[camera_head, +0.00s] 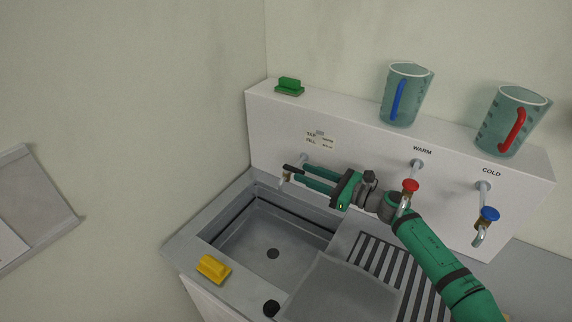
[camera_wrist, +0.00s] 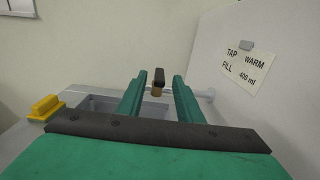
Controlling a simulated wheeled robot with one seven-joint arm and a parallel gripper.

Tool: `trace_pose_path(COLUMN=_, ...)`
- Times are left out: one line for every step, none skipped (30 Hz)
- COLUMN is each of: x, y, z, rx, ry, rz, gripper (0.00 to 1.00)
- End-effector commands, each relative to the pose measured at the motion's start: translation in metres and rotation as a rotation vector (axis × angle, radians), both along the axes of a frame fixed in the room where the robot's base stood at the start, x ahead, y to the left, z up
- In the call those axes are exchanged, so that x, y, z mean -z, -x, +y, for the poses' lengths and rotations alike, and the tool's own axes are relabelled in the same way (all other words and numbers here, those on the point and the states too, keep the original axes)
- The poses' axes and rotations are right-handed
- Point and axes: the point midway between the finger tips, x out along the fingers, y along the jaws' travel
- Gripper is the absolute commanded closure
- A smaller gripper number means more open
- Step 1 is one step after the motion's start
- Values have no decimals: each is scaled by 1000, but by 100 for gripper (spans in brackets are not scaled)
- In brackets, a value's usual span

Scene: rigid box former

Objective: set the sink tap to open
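The sink tap (camera_head: 286,179) comes out of the white back panel above the basin and has a black lever handle (camera_head: 293,169). In the wrist view the black handle (camera_wrist: 159,77) sits on a brass stem (camera_wrist: 157,92), centred in the gap between my fingers. My gripper (camera_head: 304,177) is open, its green fingers pointing left toward the tap. The fingertips are at or just short of the handle, one on each side. I see no clear contact. Part of the tap's pipe is hidden behind a finger in the wrist view.
The grey basin (camera_head: 232,232) lies below, with a yellow sponge-like block (camera_head: 213,268) on its rim. Red WARM (camera_head: 410,186) and blue COLD (camera_head: 489,214) taps are at right, the red one close to my arm. Two jugs (camera_head: 406,92) (camera_head: 509,122) and a green block (camera_head: 289,86) stand on the ledge.

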Motion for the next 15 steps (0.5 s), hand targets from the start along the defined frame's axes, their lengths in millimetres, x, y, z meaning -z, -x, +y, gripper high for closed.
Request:
trace_pose_path(x=0, y=-5, z=10, rx=-3, ry=1, rz=0, gripper=67)
trace_pose_path(x=0, y=-7, z=14, rx=-3, ry=1, rz=0, gripper=67)
trace_pose_path(x=0, y=-11, z=21, rx=-4, ry=1, rz=0, gripper=67)
trace_pose_path(x=0, y=-14, z=25, rx=-2, ry=2, rz=0, gripper=67)
trace_pose_path(x=0, y=-17, z=29, rx=-1, ry=2, rz=0, gripper=67)
trace_pose_path(x=0, y=-20, z=36, rx=-2, ry=1, rz=0, gripper=67)
trace_pose_path(x=0, y=-23, z=40, rx=-2, ry=1, rz=0, gripper=67)
trace_pose_path(x=0, y=-25, z=44, rx=-2, ry=2, rz=-1, gripper=67)
trace_pose_path(x=0, y=-28, z=49, rx=-1, ry=1, rz=0, gripper=67)
trace_pose_path(x=0, y=-30, z=52, rx=-1, ry=1, rz=0, gripper=67)
trace_pose_path(x=0, y=-32, z=55, rx=-1, ry=1, rz=0, gripper=67)
trace_pose_path(x=0, y=-34, z=58, rx=-1, ry=1, rz=0, gripper=67)
trace_pose_path(x=0, y=-35, z=61, rx=-1, ry=1, rz=0, gripper=67)
trace_pose_path(x=0, y=-36, z=63, rx=0, ry=1, rz=0, gripper=67)
trace_pose_path(x=0, y=-38, z=64, rx=1, ry=1, rz=0, gripper=67)
